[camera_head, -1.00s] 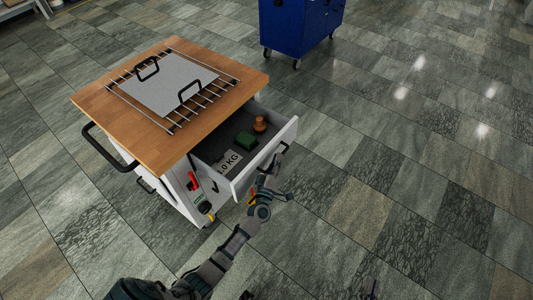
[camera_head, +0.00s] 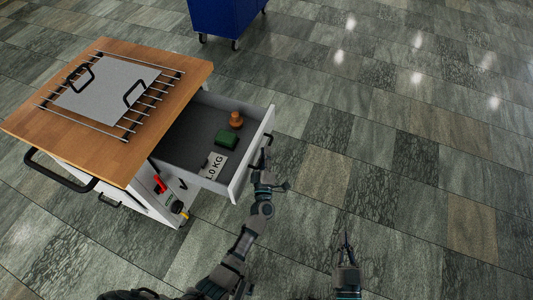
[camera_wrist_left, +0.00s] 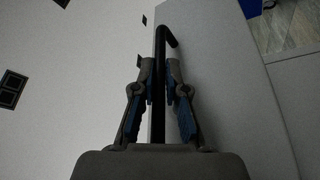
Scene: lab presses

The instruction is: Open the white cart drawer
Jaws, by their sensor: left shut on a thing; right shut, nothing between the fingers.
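The white cart drawer (camera_head: 247,163) stands pulled out to the right from under the cart's wooden top (camera_head: 150,135). Its inside shows a grey floor with a green block (camera_head: 226,140), an orange-brown knob-like piece (camera_head: 236,120) and a label reading "1.0 KG" (camera_head: 214,166). My left gripper (camera_head: 264,170) is at the drawer's front. In the left wrist view, its two fingers are closed on the black bar handle (camera_wrist_left: 160,95) of the drawer. My right gripper (camera_head: 347,250) is shut and empty, low over the floor to the right, apart from the cart.
A metal rack with a grey plate and black handles (camera_head: 108,85) lies on the cart top. A black side handle (camera_head: 60,172) sticks out at the cart's left. A blue wheeled cabinet (camera_head: 222,18) stands at the back. The tiled floor (camera_head: 400,150) to the right is clear.

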